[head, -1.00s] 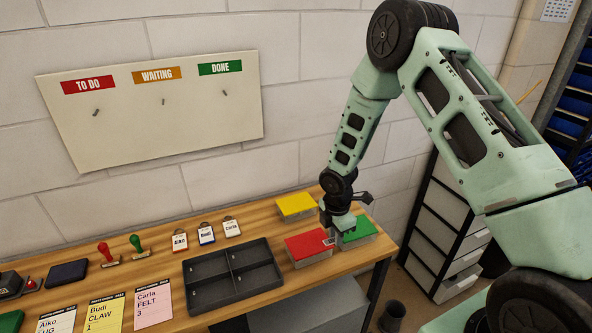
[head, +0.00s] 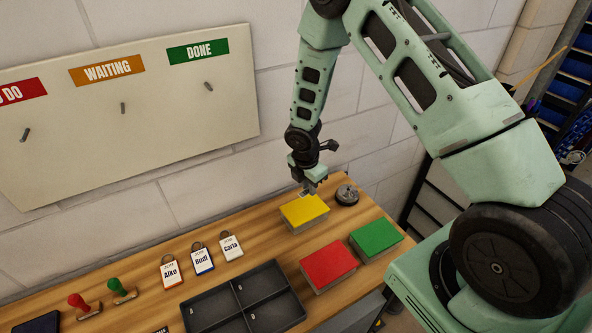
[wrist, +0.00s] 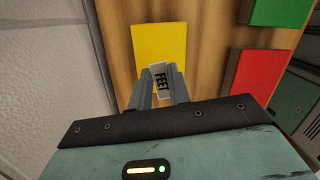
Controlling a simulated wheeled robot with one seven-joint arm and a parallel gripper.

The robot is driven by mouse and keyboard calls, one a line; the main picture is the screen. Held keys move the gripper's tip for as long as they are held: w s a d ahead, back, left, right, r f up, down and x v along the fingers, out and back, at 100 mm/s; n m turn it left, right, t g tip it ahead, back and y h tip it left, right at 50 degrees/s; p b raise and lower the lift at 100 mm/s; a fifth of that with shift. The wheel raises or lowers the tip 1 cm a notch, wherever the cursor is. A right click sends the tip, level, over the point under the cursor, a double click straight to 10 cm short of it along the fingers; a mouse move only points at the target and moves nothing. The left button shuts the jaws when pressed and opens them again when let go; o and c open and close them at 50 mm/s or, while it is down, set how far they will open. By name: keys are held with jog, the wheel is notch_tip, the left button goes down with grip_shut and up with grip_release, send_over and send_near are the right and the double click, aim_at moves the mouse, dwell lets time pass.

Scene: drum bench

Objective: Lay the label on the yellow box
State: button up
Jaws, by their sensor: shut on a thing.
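The yellow box (head: 304,212) stands at the back of the wooden bench, its yellow top facing up; it also shows in the wrist view (wrist: 158,45). My gripper (head: 309,190) points down over the back part of the yellow box. In the wrist view its fingers (wrist: 160,78) are shut on a small white label (wrist: 158,68) with dark lettering that seems to read FELT. The label is over the near part of the yellow top. I cannot tell whether it touches the box.
A red box (head: 328,262) and a green box (head: 376,236) stand to the right and in front. A dark round object (head: 347,195) is just right of the yellow box. A grey divided tray (head: 243,300) and several tags (head: 202,260) lie to the left. The wall is close behind.

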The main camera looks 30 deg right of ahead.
aim_at(308, 205)
jog(key=shift+w+f, duration=0.1)
jog(key=shift+w, duration=0.3)
jog(key=shift+f+b, duration=2.65)
jog(key=shift+f, duration=0.65)
jog(key=o, duration=0.7)
jog(key=shift+r, duration=0.1)
jog(key=a+r, duration=0.1)
jog(key=r, duration=0.6)
jog(key=r+p, duration=0.1)
jog(key=r, duration=0.6)
jog(key=s+a+r, duration=0.1)
jog(key=r, duration=0.7)
jog(key=shift+a, duration=0.3)
